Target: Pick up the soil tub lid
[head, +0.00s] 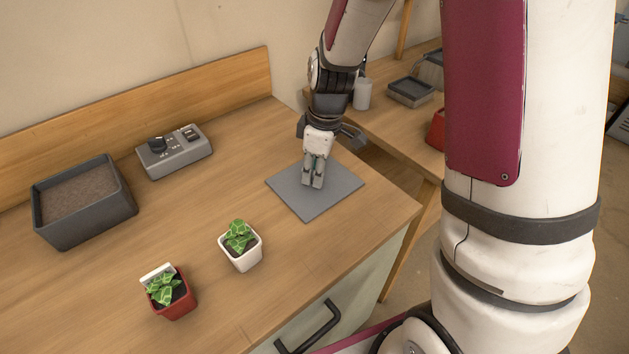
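The soil tub lid appears to be the flat grey square plate (336,196) on the wooden bench near its right end. My gripper (313,184) points down over the middle of this plate, and its fingertips look close to or touching the top surface. The two fingers are close together side by side. Any knob or grip between them is hidden, so I cannot tell whether they hold the plate. The plate looks flat on the bench. The dark grey soil tub (86,212) stands open at the left, with brown soil inside.
A grey control box (174,155) with a knob stands by the wooden backboard. A white potted plant (241,252) and a red potted plant (171,299) stand near the front. A second bench behind holds a grey tray (411,92) and a cup (362,95). The bench centre is clear.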

